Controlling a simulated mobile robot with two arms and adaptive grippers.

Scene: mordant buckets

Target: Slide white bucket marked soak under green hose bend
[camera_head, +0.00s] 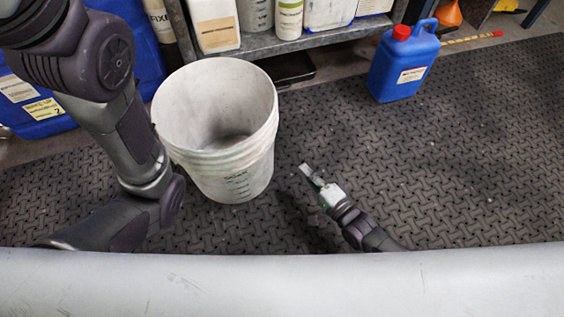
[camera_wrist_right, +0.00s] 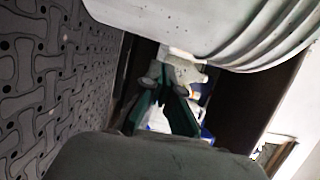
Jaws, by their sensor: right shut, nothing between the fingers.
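A white bucket (camera_head: 232,178), open at the top and empty as far as I can see, stands upright on the dark mat. Its side has small measuring marks; I cannot read the word soak on it. My right gripper (camera_head: 306,170) is shut and empty, low to the right of the bucket and apart from it in the head view. In the right wrist view, the bucket's ridged wall (camera_wrist_right: 225,25) fills the top, beyond my right gripper's fingers (camera_wrist_right: 165,85). I see no green hose bend. My left arm comes in from the left; its gripper does not show.
A grey shelf (camera_head: 290,42) with white containers stands behind the bucket. A blue jug (camera_head: 403,65) with a red cap stands at the back right. Blue drums are at the left. The patterned mat (camera_head: 470,150) is clear on the right.

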